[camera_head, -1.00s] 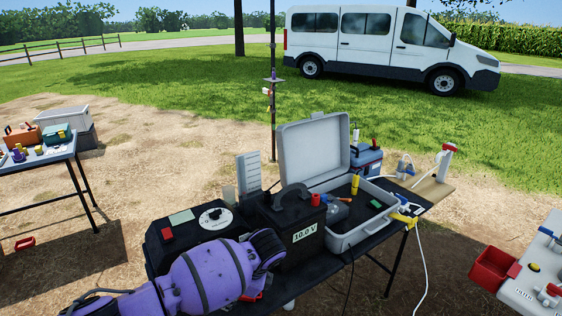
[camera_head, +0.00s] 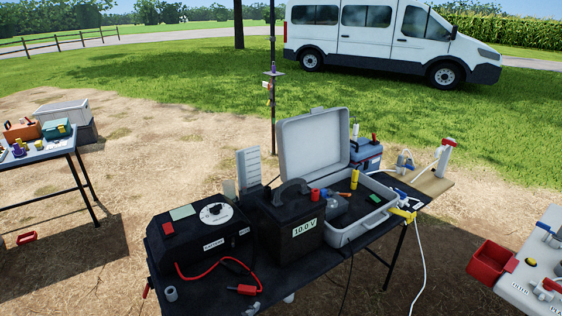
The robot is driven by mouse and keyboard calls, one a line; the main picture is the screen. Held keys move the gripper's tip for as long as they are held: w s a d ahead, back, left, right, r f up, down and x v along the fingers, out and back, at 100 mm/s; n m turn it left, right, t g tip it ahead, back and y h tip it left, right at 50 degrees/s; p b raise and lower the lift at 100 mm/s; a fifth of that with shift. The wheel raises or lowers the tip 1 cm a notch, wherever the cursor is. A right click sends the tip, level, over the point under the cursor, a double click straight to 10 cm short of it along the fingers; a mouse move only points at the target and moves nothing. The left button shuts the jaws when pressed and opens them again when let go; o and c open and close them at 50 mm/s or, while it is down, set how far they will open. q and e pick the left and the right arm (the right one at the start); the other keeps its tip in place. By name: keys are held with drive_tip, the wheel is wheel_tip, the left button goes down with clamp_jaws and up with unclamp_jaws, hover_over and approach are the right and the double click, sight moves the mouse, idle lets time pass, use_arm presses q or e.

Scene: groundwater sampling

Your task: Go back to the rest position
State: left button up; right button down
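Neither of my grippers shows in the head view, and no part of my arms is in the picture. The middle table (camera_head: 205,300) stands in front of me. On it is a black controller box (camera_head: 200,236) with a white dial, and a black battery (camera_head: 291,226) with a handle and a "10.0 V" label. A red lead with a red clamp (camera_head: 243,289) lies on the table in front of the controller box. An open grey case (camera_head: 348,236) holding several small items stands to the right of the battery.
A second table (camera_head: 38,155) with tools is at left. A grey workbench (camera_head: 535,270) with a red bin (camera_head: 490,264) is at right. A thin pole (camera_head: 273,110) stands behind the middle table. A white van (camera_head: 390,40) is parked on the grass. Bare ground lies between the tables.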

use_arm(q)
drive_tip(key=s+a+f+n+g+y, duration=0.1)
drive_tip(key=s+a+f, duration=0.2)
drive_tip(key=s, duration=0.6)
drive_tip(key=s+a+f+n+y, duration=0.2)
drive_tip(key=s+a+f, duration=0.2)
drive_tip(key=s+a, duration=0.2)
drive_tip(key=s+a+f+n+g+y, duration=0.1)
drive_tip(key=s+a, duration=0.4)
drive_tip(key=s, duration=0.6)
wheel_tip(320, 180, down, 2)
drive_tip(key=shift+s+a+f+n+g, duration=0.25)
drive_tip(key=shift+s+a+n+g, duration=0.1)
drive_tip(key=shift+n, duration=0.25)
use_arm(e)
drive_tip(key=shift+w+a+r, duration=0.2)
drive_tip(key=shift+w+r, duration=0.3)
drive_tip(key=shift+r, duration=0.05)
